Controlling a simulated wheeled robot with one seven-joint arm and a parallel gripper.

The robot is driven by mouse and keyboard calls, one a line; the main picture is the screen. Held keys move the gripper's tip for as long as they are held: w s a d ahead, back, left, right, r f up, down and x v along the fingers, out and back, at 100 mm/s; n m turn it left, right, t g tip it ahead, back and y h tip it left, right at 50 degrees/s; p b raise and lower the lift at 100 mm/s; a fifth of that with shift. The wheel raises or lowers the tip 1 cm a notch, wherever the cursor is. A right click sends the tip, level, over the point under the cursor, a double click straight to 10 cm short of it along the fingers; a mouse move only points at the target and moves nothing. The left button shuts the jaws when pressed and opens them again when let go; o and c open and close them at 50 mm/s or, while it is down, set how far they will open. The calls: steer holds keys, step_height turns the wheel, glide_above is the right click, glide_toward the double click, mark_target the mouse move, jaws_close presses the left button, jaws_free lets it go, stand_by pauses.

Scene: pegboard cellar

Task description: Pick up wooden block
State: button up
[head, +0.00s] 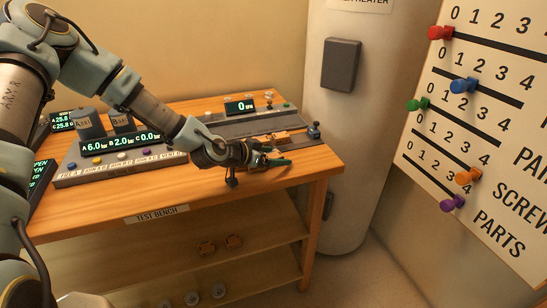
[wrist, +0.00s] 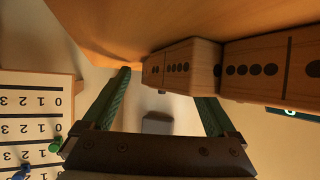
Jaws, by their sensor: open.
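A wooden block (wrist: 180,66) with rows of black dots shows in the upper right of the wrist view. A second dotted wooden piece (wrist: 272,68) lies end to end with it at the right. My gripper (wrist: 162,84) is open, its two green fingers apart with nothing held between them. The block overlaps the tip of the right finger in this view; I cannot tell whether they touch. In the head view my gripper (head: 275,158) is low over the right part of the bench, just in front of a small wooden piece (head: 279,136) on a grey rail.
The test bench (head: 312,162) carries a control panel (head: 120,162) at left and a lit counter (head: 240,107) behind. A small dark knobbed object (head: 314,130) stands right of the wooden piece. A white tank (head: 345,130) and a peg board (head: 480,110) stand to the right.

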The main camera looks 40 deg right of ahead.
jaws_close()
stand_by(0.7)
